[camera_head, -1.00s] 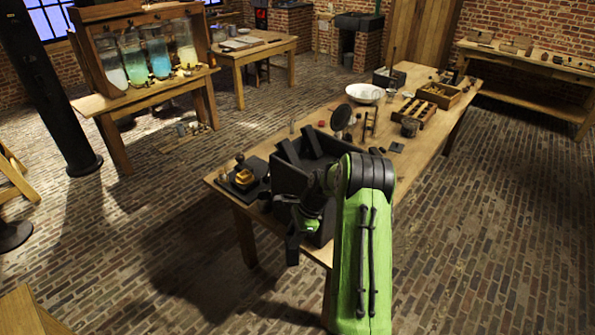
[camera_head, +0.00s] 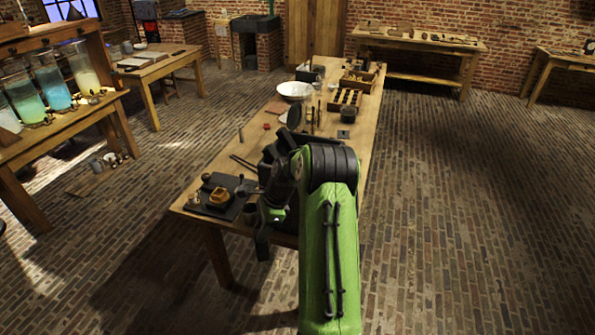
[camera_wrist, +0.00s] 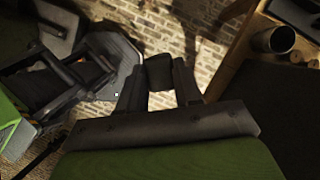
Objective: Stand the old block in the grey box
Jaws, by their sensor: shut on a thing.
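My gripper (camera_wrist: 158,86) is shut on a dark block in the wrist view. The block (camera_wrist: 159,70) sits between the two fingers, with brick floor behind it. In the head view my gripper (camera_head: 264,232) hangs low at the near edge of the table, beside my green arm. There the block cannot be told apart from the dark fingers. The grey box is mostly or wholly hidden behind my arm in the head view. A large dark surface at the right of the wrist view may be its wall; I cannot tell.
The wooden table (camera_head: 226,176) holds a dark slab (camera_head: 214,208) with small items at its near left corner. A cup (camera_wrist: 274,40) stands close to the table edge. A white bowl (camera_head: 295,90) and a compartmented tray (camera_head: 345,101) are farther back. Brick floor is clear at right.

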